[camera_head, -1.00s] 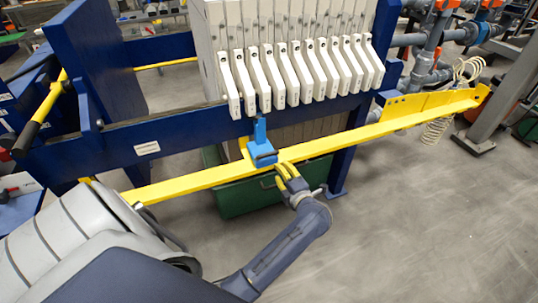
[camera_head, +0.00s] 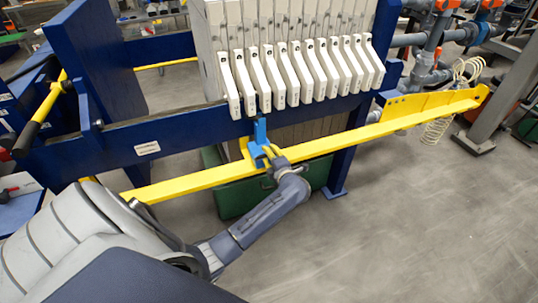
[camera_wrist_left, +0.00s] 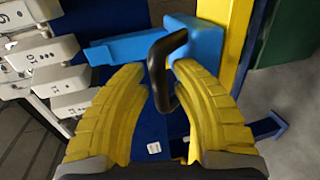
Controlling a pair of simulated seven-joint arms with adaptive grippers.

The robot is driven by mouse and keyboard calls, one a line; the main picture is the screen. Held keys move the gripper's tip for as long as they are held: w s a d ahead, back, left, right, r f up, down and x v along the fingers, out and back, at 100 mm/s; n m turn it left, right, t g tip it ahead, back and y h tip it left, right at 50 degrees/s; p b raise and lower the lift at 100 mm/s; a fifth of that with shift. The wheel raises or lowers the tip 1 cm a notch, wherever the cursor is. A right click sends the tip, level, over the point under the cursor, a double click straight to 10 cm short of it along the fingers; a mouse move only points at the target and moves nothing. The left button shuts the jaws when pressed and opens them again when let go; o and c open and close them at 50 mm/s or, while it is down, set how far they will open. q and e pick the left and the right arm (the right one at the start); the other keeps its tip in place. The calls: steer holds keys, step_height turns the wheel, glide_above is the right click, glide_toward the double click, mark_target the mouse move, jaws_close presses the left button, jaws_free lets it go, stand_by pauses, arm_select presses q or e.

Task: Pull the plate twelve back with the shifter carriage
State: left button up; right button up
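The shifter carriage (camera_head: 259,135) is a blue block with an upright arm on the yellow rail (camera_head: 205,180), just below the left end of the plate row. In the left wrist view the carriage (camera_wrist_left: 197,40) carries a black looped handle (camera_wrist_left: 157,72). My left gripper (camera_head: 268,155) is at the carriage. In the wrist view its yellow fingers (camera_wrist_left: 158,75) are spread on either side of the handle, with gaps visible. Plate twelve appears to be the leftmost white plate (camera_head: 231,100) in the head view; its number is too small there. My right gripper is out of view.
Several white plates (camera_head: 300,75) hang close together to the right. A blue frame beam (camera_head: 180,140) runs behind the rail, with open space above it left of the plates. A green tray (camera_head: 235,200) lies below.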

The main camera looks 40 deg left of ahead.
arm_select(q)
steer(key=shift+c, duration=0.3)
jaws_close()
